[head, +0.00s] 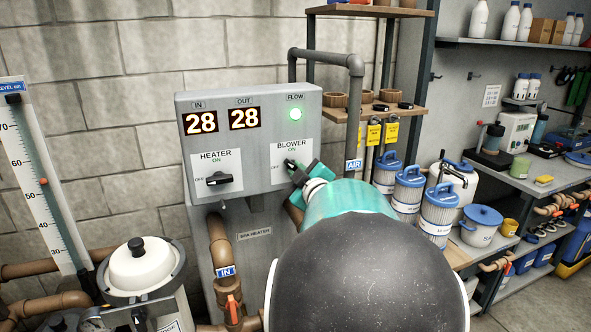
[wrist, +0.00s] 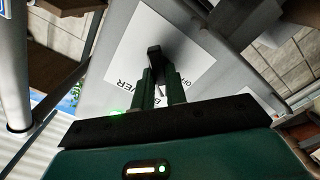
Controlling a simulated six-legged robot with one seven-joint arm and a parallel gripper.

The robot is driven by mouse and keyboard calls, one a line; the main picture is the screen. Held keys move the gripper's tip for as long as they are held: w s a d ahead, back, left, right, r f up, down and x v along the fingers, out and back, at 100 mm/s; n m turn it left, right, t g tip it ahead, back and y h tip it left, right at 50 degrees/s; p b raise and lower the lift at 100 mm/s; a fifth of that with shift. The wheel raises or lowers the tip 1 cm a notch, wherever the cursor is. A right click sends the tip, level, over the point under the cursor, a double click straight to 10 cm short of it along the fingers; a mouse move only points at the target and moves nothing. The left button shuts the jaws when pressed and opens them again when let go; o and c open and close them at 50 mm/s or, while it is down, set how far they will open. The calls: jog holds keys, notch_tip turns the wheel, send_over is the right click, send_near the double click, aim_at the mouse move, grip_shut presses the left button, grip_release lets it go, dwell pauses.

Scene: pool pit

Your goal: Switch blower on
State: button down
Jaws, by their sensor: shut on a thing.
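The blower switch (head: 289,162) is a black rotary knob on a white label marked BLOWER, ON and OFF, on the right of the grey spa heater panel (head: 265,190). My gripper (head: 298,172) is at this knob, its green fingers closed about it. In the wrist view the black knob (wrist: 154,54) sticks out between the two fingertips (wrist: 160,85), in front of the white label (wrist: 140,45). The fingers hide much of the knob in the head view, so its exact setting is hard to tell.
The heater knob (head: 219,179) sits left of the blower label, lying level toward OFF. A grey air pipe (head: 355,110) rises close to the panel's right side. Blue-lidded filters (head: 408,190) stand farther right.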

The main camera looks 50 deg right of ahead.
jog(key=m, duration=1)
jog(key=c, duration=1.3)
grip_release()
jog(key=v, duration=0.7)
